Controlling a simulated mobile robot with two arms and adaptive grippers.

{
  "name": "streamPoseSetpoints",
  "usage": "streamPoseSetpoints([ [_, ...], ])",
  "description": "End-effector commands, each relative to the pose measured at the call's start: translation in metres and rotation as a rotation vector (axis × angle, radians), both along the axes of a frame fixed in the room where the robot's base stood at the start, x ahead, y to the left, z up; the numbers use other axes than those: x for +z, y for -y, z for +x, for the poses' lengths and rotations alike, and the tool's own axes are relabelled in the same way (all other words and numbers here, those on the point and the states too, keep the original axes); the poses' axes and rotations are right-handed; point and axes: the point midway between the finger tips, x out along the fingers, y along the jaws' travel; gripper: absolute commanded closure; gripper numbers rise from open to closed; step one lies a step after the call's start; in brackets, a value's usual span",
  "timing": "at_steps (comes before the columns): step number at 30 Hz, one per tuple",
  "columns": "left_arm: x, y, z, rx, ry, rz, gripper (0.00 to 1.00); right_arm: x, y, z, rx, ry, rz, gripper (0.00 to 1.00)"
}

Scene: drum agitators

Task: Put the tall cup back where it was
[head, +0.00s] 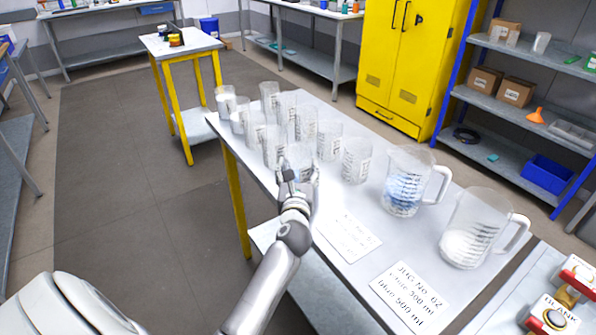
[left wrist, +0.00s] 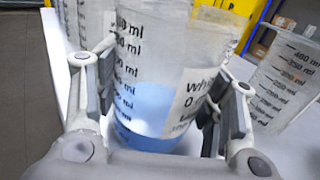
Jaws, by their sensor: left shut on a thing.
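My left gripper (head: 292,182) reaches over the near edge of the white table (head: 340,205). In the left wrist view the left gripper (left wrist: 160,105) is shut around the tall cup (left wrist: 155,65), a clear cup with black ml marks, a white label and blue contents at the bottom. In the head view the cup (head: 304,165) is partly hidden by the gripper. It looks upright, in front of the other cups. I cannot tell whether its base touches the table. My right gripper is not in view.
Several clear cups stand close together beyond and left of the held cup; one (head: 356,160) stands to its right. A jug with blue contents (head: 404,182) and a jug with white contents (head: 468,232) stand further right. Printed cards (head: 347,236) lie near the front edge.

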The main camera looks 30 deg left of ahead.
Motion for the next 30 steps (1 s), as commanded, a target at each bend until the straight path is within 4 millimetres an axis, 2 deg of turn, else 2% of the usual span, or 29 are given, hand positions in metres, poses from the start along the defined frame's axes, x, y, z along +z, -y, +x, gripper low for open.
streamPoseSetpoints([
  [8, -0.004, 0.0, 0.0, 0.0, 0.001, 0.001, 0.72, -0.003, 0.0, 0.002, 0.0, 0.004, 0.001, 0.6],
  [9, -0.003, 0.0, 0.0, 0.0, 0.001, 0.001, 0.32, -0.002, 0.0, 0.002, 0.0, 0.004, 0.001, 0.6],
  [13, -0.003, 0.0, 0.0, 0.0, 0.0, 0.0, 0.16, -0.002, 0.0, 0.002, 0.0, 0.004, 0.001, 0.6],
  [25, 0.002, 0.0, 0.0, 0.0, 0.001, 0.001, 0.16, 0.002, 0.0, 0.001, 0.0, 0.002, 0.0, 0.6],
  [30, -0.001, 0.013, -0.02, -0.002, 0.0, -0.001, 0.16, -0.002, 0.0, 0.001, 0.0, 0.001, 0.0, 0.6],
])
